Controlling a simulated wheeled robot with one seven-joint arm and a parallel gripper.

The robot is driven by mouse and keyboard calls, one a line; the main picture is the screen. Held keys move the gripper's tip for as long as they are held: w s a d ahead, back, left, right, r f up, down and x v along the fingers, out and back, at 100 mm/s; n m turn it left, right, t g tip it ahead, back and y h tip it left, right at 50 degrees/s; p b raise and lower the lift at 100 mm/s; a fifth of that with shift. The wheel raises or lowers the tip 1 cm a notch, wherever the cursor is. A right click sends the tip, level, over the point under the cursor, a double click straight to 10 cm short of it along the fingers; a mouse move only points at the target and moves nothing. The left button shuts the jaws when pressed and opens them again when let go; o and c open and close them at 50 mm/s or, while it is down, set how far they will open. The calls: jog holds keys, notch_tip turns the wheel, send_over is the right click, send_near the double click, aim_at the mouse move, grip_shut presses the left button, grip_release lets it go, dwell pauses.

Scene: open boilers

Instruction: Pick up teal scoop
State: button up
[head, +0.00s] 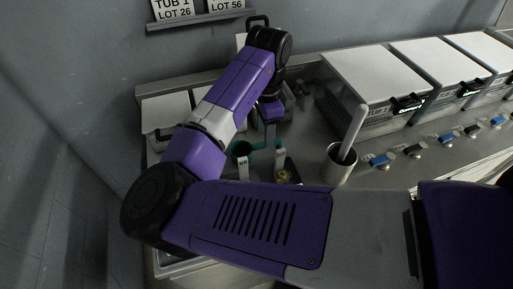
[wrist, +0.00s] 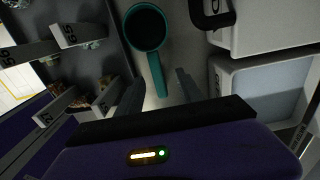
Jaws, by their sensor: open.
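The teal scoop (wrist: 145,27) lies on the metal counter, its round cup at the top of the wrist view and its handle running down towards my gripper. My gripper (wrist: 159,80) is open, with one finger on each side of the handle's lower end. I cannot tell how far the fingertips are above the counter. In the head view the scoop (head: 242,149) shows in part beneath my arm, and my gripper (head: 269,132) points down near its handle.
A dark tray with tagged items (wrist: 72,36) lies left of the scoop. White-lidded tubs (wrist: 265,25) stand to its right. In the head view, a metal cup (head: 337,172) holds a pale-handled tool, and blue and black knobs (head: 380,160) line the counter front.

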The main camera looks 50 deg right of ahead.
aim_at(256, 150)
jog(key=shift+s+f+p, duration=0.15)
jog(key=shift+f+p, duration=0.15)
jog(key=shift+f, duration=0.95)
jog(key=shift+s+f+p, duration=0.15)
jog(key=shift+f+p, duration=0.1)
jog(key=shift+f, duration=1)
jog(key=shift+c, duration=0.4)
grip_shut()
